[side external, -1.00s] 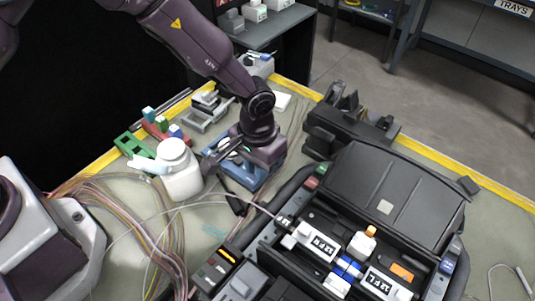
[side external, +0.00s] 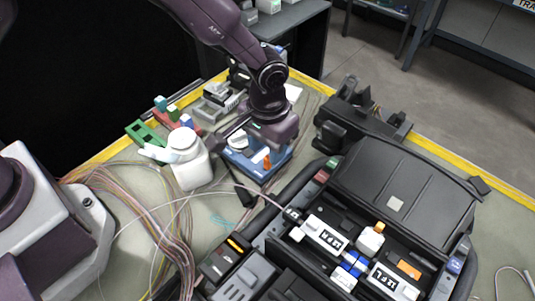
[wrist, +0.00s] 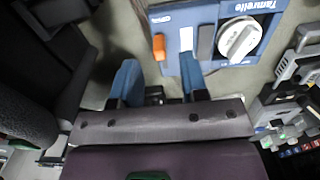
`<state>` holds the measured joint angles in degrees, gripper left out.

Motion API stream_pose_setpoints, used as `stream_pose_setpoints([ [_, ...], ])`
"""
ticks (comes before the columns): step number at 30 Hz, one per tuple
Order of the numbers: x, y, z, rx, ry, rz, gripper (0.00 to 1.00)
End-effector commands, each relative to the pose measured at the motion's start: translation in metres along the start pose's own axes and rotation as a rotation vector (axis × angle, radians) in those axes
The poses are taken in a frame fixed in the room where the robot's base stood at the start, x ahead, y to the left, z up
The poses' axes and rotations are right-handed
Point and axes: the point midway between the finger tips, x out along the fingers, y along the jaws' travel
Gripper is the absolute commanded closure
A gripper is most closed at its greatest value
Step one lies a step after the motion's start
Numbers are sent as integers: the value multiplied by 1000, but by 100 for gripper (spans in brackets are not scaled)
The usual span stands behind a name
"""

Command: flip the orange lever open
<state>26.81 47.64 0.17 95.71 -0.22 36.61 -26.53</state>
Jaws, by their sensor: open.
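The orange lever (side external: 267,161) stands at the near right side of a blue device (side external: 253,170) on the table. In the wrist view the lever (wrist: 159,47) is a short orange block near the left end of the blue device (wrist: 175,20). My gripper (wrist: 158,78) is open and empty, its two blue fingers spread with the lever beyond them and roughly between their tips. No contact with the lever is visible. In the side view my gripper is above the device and its fingers are hard to make out.
A white dial (wrist: 239,40) sits on the device right of the lever. A white bottle (side external: 184,160) stands left of the device. A black splicer case (side external: 405,190) lies to the right. Loose fibres (side external: 150,205) cover the table at left.

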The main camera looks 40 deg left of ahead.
Motion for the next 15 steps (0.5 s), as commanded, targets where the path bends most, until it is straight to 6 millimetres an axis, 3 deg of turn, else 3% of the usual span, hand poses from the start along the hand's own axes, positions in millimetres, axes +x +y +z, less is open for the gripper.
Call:
stream_pose_setpoints([
  [3, -30, 0, -1, 0, 5, 3, 60],
  [9, -70, 0, 0, 0, 3, 2, 60],
  [15, -90, 0, 0, 0, 1, 0, 60],
])
